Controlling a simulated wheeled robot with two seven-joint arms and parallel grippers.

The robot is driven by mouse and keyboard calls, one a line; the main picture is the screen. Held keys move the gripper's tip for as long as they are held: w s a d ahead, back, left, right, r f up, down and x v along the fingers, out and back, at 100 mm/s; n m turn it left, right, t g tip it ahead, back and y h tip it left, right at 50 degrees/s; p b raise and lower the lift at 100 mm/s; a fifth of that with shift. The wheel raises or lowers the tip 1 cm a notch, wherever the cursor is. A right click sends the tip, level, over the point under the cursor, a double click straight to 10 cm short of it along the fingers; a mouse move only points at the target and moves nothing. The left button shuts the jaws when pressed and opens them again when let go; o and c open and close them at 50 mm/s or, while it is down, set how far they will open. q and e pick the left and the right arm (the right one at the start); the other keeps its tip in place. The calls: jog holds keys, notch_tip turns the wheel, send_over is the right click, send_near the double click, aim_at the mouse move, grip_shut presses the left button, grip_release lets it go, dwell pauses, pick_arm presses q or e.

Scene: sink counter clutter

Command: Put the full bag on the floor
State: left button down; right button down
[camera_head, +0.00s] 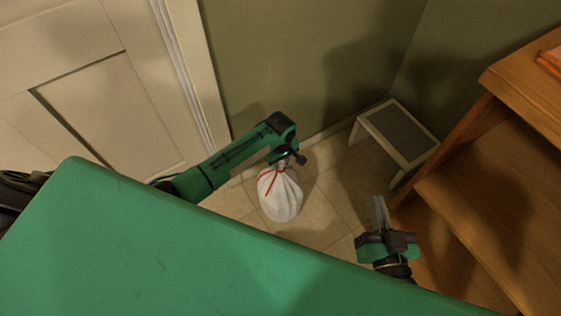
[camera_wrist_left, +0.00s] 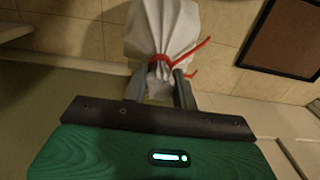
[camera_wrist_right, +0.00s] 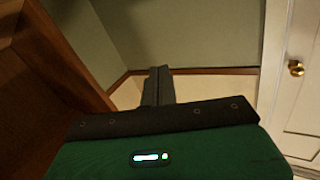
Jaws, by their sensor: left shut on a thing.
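The full white bag (camera_head: 281,197) with a red tie hangs below my left gripper (camera_head: 287,160), over the tiled floor (camera_head: 325,208). In the left wrist view, the fingers are shut on the gathered neck of the bag (camera_wrist_left: 160,28), by the red tie. I cannot tell whether the bottom of the bag touches the floor. My right gripper (camera_head: 379,212) is on the right, apart from the bag. In the right wrist view, its fingers (camera_wrist_right: 158,85) are together with nothing between them.
A small step stool (camera_head: 397,136) stands by the wall behind and right of the bag. A wooden cabinet or shelf (camera_head: 500,185) is at the right. A pale door (camera_head: 100,85) is at the left. Bare floor tiles lie between the bag and the stool.

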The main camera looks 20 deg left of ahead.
pick_arm(q)
jog(key=c, duration=1.1)
grip_release()
jog(key=shift+f, duration=0.1)
